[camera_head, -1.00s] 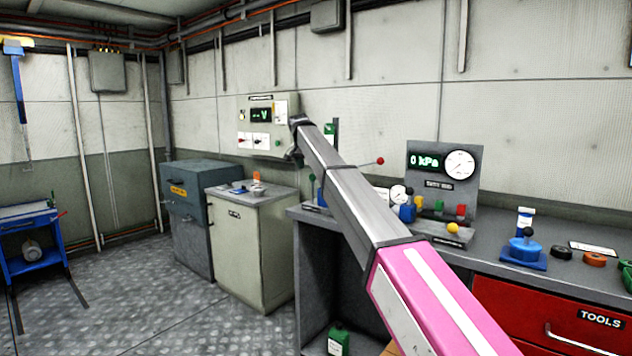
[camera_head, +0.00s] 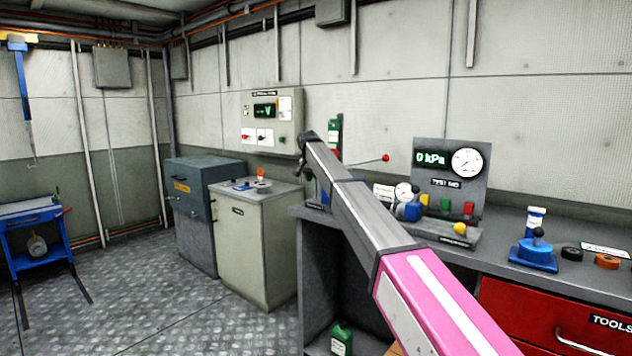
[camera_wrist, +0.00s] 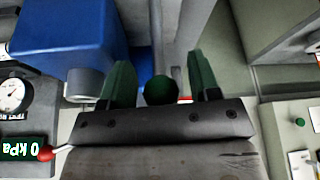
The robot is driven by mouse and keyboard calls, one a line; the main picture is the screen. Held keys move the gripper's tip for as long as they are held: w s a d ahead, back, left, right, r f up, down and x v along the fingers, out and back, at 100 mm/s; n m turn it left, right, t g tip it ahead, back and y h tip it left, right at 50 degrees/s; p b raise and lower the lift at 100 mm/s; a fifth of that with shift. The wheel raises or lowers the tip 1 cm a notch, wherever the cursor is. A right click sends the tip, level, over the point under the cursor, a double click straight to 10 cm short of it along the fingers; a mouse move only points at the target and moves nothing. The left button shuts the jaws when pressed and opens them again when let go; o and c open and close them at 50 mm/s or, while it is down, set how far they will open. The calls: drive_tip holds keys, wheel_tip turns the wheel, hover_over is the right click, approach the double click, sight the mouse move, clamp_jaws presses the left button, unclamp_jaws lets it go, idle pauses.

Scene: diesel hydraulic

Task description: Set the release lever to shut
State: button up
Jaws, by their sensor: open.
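In the wrist view my gripper (camera_wrist: 158,76) is open, with one green finger on each side of a dark green ball knob (camera_wrist: 160,90). The knob sits between the fingers with gaps at both sides; contact with either is not visible. It looks like the end of the release lever, but its rod and any shut marking are hidden. A blue block (camera_wrist: 92,28) stands beside the left finger. In the head view my arm hides most of this spot. A thin lever with a red ball (camera_head: 386,158) sticks out right of my arm; its red ball (camera_wrist: 46,153) shows in the wrist view.
A gauge panel (camera_head: 450,180) reading 0 kPa stands on the bench right of my arm. A blue device with a black knob (camera_head: 535,252) stands farther right. A pale cabinet (camera_head: 254,250) is left of the bench. Open floor (camera_head: 150,300) lies at the left.

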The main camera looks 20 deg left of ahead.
drive_tip(key=shift+w+f, duration=0.15)
drive_tip(key=shift+f, duration=0.35)
clamp_jaws()
drive_tip(key=shift+s+a+f+t+h, duration=0.15)
drive_tip(key=shift+s+t+h, duration=0.1)
drive_tip(key=shift+s+t, duration=0.25)
drive_tip(key=shift+s+a+t+h, duration=0.15)
drive_tip(key=shift+s+t+h, duration=0.05)
drive_tip(key=shift+s+t, duration=0.25)
drive_tip(key=shift+s+a+f+t+h, duration=0.15)
drive_tip(key=shift+s+t+h, duration=0.1)
drive_tip(key=shift+s+t, duration=0.25)
drive_tip(key=s+t, duration=0.1)
drive_tip(key=s+a+f+t+h, duration=0.1)
drive_tip(key=t, duration=0.1)
drive_tip(key=s+f+t, duration=0.1)
drive_tip(key=t, duration=0.1)
drive_tip(key=shift+a+h, duration=0.15)
drive_tip(key=shift+h, duration=0.25)
drive_tip(key=shift+s+a+f+n+t+h, duration=0.2)
drive_tip(key=shift+s+f+t+h, duration=0.25)
drive_tip(key=shift+t, duration=0.4)
drive_tip(key=shift+s+a+f+n+t+h, duration=0.1)
drive_tip(key=shift+s+a+f+t+h, duration=0.1)
drive_tip(key=shift+f+t, duration=0.45)
drive_tip(key=shift+r, duration=0.1)
unclamp_jaws()
